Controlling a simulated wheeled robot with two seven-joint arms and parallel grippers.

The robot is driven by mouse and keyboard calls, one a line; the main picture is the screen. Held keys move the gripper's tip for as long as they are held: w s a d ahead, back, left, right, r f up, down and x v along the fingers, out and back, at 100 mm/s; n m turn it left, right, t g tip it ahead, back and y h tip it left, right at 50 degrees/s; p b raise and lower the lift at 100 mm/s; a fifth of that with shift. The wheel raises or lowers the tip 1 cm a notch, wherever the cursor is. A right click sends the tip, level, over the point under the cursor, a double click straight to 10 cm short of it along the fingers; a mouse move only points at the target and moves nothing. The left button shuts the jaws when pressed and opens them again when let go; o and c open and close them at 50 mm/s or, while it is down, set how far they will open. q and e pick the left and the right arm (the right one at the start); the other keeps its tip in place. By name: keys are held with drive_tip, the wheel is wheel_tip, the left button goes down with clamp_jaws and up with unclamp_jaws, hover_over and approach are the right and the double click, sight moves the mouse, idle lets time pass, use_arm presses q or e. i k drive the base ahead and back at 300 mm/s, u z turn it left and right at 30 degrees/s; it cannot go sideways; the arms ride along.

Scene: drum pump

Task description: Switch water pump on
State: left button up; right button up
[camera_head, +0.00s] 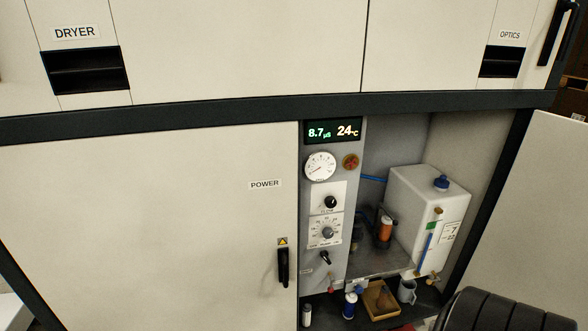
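The open cabinet bay holds a grey control panel (318,225) on its left side. The panel has a lit display (333,131) reading 8.7 µS and 24 °C, a round white gauge (319,167), and a red-and-yellow round part (351,162). Below are a black rotary knob (330,202), a dial with a scale (327,233) and a black switch handle (326,258); their labels are too small to read surely. A pump-like unit with an orange body (386,228) stands behind, beside a white tank (425,215) with a blue cap. Neither gripper shows.
A closed POWER door (160,220) with a black handle (283,267) is left of the bay. An open door (535,225) stands right. A blue-capped bottle (350,305), brown tray (380,300) and grey mug (407,291) stand low in front. A black ribbed shape (505,312) covers the lower right.

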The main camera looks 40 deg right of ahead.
sight(325, 255)
drive_tip(key=z, duration=0.6)
drive_tip(key=k, duration=0.2)
drive_tip(key=z, duration=1.55)
drive_tip(key=k, duration=1.25)
drive_tip(key=z, duration=1.15)
drive_tip(key=i, duration=1.25)
drive_tip(key=u, duration=0.65)
drive_tip(key=i, duration=0.5)
drive_tip(key=u, duration=0.5)
